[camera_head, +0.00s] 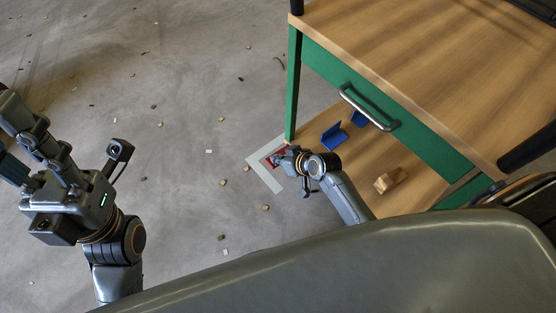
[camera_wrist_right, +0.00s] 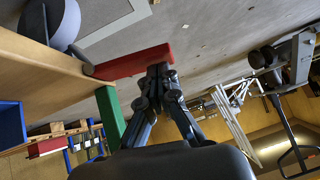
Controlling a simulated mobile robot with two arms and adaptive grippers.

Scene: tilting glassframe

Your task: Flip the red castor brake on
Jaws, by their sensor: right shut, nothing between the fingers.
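The red castor brake (camera_head: 272,158) shows as a small red patch at the foot of the workbench's front green leg (camera_head: 293,85). In the right wrist view the brake (camera_wrist_right: 132,62) is a red bar sticking out beside the green leg (camera_wrist_right: 111,117), with a grey castor wheel (camera_wrist_right: 62,22) behind it. My right gripper (camera_head: 283,157) is shut and empty, down at the brake. In the wrist view its fingertips (camera_wrist_right: 158,72) are at the bar's free end; I cannot tell whether they touch. My left gripper (camera_head: 10,136) is open and empty, raised at the far left.
The wooden bench top (camera_head: 430,60) and a green drawer with a metal handle (camera_head: 368,108) overhang the lower shelf (camera_head: 350,160). Blue bins (camera_head: 335,135) and a wooden block (camera_head: 390,180) are on that shelf. A pale floor marking (camera_head: 262,175) surrounds the castor. Small debris dots the open floor.

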